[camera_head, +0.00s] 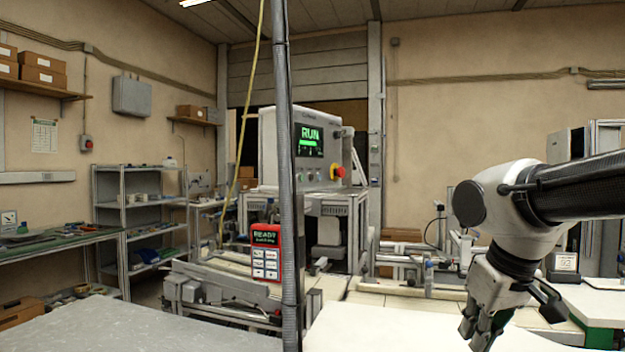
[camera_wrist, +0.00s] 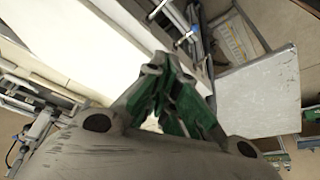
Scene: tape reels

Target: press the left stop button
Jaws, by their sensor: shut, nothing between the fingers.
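Another red button (camera_head: 87,142) sits in a small box on the left wall. My gripper (camera_head: 476,335) is at the lower right of the head view, pointing down over the white table, far from both buttons. It is shut and empty; its green-lined fingers (camera_wrist: 165,85) show in the wrist view, where neither button appears.
A dark vertical post (camera_head: 286,200) stands in front of the cabinet. A red panel reading READY (camera_head: 266,252) hangs beside it. The white table (camera_head: 400,325) under my gripper looks bare. A pale grey table (camera_head: 130,325) lies front left, and shelves (camera_head: 150,215) stand behind.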

